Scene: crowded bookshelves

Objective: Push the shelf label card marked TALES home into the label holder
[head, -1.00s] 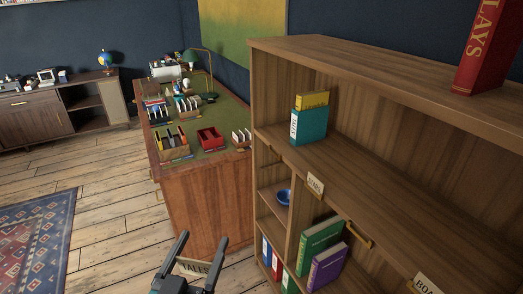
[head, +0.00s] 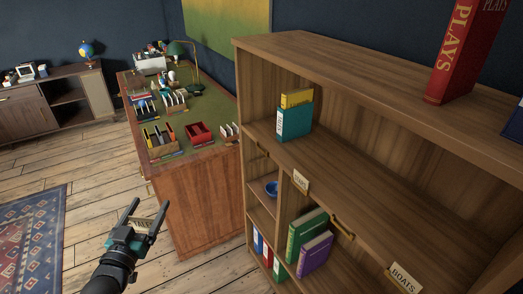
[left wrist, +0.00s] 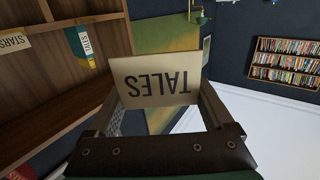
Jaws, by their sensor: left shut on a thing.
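My left gripper (head: 149,207) is shut on the TALES card (head: 143,224), held over the floor left of the bookcase. In the left wrist view the cream TALES card (left wrist: 155,80) shows upside down and slightly tilted between the fingers. On the bookcase, a brass label holder (head: 262,150) sits on the shelf edge below a teal book (head: 295,122); it looks empty. The card is well apart from both holders. My right gripper is not in view.
The bookcase (head: 330,80) fills the right, with STARS (head: 300,180) and BOATS (head: 404,278) cards on its edges. A red PLAYS book (head: 461,50) stands on top. A desk (head: 200,200) stands left of the bookcase. Open floor lies at the left.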

